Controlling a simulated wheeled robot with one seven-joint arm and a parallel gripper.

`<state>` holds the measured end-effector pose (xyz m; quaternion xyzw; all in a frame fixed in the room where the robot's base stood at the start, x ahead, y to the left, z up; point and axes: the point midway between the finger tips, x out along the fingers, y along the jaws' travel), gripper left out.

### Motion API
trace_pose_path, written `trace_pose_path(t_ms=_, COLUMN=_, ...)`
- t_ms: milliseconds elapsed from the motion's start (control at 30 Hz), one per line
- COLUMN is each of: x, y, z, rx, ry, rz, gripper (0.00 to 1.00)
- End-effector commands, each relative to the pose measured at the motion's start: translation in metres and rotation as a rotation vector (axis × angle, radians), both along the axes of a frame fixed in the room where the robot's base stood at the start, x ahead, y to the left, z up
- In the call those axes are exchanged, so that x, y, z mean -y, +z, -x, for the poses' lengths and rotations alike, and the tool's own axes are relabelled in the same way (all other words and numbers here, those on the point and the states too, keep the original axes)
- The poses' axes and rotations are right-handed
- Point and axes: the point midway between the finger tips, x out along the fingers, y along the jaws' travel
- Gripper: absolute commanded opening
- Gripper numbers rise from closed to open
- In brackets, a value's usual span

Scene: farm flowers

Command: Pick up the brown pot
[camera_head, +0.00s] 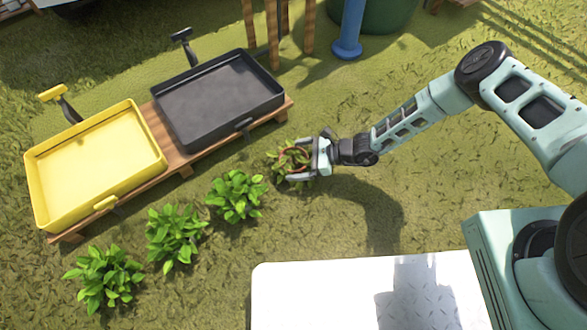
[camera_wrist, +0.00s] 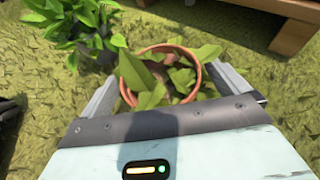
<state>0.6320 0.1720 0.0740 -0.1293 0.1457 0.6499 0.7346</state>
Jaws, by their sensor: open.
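The brown pot (camera_wrist: 198,69) shows its round rim in the wrist view, with green leaves inside and over it. It lies between the two fingers of my gripper (camera_wrist: 168,90), which is open around it. In the head view the brown pot (camera_head: 281,160) is partly hidden by leaves and by my gripper (camera_head: 298,160), at the right end of the row of plants. I cannot tell whether the fingers touch the pot. The pot's lower part is hidden.
Several leafy plants (camera_head: 237,196) stand in a row to the left on the grass. Behind them a low wooden bench (camera_head: 185,170) carries a yellow tray (camera_head: 95,165) and a black tray (camera_head: 218,100). A white platform (camera_head: 340,290) is in front.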

Motion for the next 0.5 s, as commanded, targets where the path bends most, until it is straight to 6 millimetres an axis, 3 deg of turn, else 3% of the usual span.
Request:
trace_pose_path(t_ms=267, x=-0.0028, y=-0.0001, z=-0.0007, rx=0.000, ry=-0.001, rz=0.000, gripper=1.00)
trace_pose_path(t_ms=433, x=-0.0026, y=-0.0003, z=-0.0007, rx=0.000, ry=-0.001, rz=0.000, gripper=0.53)
trace_pose_path(t_ms=467, x=-0.0026, y=-0.0003, z=-0.0007, rx=0.000, ry=-0.001, rz=0.000, gripper=0.46)
trace_pose_path(t_ms=500, x=-0.0028, y=0.0003, z=-0.0010, rx=0.001, ry=-0.001, rz=-0.001, gripper=0.46)
